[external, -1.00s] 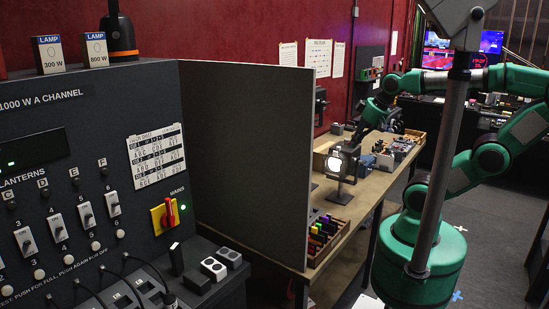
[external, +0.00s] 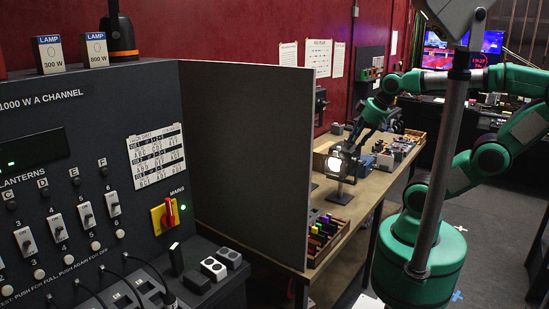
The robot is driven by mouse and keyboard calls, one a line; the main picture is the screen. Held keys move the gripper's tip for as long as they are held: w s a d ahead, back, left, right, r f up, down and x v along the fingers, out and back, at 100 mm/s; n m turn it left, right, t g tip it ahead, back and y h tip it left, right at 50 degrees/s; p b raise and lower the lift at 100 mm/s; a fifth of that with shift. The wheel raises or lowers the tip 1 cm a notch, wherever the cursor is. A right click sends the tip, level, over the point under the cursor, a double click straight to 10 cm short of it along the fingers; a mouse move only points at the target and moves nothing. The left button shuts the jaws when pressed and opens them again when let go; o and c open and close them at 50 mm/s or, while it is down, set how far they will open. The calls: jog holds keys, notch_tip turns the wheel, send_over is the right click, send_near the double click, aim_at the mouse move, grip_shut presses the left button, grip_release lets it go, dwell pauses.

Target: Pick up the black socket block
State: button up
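My gripper (external: 357,136) is small and dark in the external view. It points down and left over the far part of the wooden workbench, just behind a lit lantern (external: 338,163). Its fingers are too small and dark to tell whether they are open or shut, or whether they hold anything. Several small dark and grey blocks (external: 402,145) stand on the bench to the right of the gripper. I cannot tell which thing there is the black socket block. The lantern and a dark partition hide part of the bench.
The tall dark partition (external: 247,150) closes off the bench's left side. A tray of coloured pieces (external: 325,232) lies at the near end of the bench (external: 372,190). A dark control desk (external: 75,150) with switches and a red mains switch (external: 167,214) fills the left foreground.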

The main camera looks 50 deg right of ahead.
jog(key=o, duration=0.7)
jog(key=shift+c, duration=0.2)
